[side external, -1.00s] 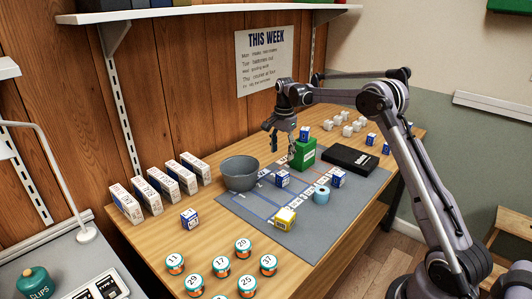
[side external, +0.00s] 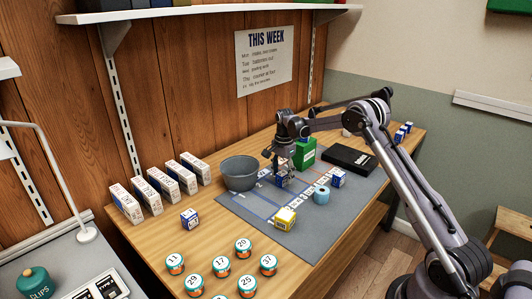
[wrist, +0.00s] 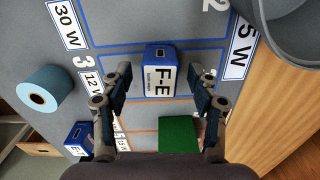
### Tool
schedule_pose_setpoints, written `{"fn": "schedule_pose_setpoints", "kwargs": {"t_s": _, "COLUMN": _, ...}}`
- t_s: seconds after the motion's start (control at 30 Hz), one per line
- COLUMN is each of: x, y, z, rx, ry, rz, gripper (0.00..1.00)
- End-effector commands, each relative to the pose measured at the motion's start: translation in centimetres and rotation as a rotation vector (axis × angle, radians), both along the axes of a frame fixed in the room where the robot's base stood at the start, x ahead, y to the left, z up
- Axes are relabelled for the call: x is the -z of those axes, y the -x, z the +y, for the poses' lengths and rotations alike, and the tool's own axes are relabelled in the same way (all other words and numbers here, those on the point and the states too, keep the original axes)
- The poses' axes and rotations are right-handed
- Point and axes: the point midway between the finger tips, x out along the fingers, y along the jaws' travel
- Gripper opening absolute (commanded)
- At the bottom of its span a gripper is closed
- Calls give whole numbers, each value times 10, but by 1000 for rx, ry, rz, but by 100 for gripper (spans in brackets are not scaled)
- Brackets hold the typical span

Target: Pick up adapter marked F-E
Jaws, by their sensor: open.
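The adapter marked F-E (wrist: 160,72) is a small blue and white block on the grey mat. In the wrist view its F-E label faces the camera, and it lies ahead of and between my open fingers. My gripper (wrist: 160,90) is open and empty, with a finger on each side and gaps to the block. In the side view my gripper (side external: 281,168) is low over the mat and largely covers the adapter (side external: 281,180).
A grey bowl (side external: 239,175) stands close left of my gripper. A green box (side external: 305,153) stands close behind. A blue tape roll (side external: 321,195), a yellow block (side external: 284,219) and another blue-white block (side external: 338,179) are on the mat (side external: 250,212). A black case (side external: 350,159) lies right.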

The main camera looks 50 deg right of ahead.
Motion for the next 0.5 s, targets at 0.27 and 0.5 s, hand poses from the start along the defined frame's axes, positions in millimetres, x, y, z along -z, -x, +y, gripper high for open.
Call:
{"fn": "schedule_pose_setpoints", "kwargs": {"t_s": 0.27, "x": 15, "y": 0, "z": 0, "rx": 0, "ry": 0, "rz": -1, "gripper": 60}}
{"fn": "schedule_pose_setpoints", "kwargs": {"t_s": 0.5, "x": 15, "y": 0, "z": 0, "rx": 0, "ry": 0, "rz": -1, "gripper": 29}}
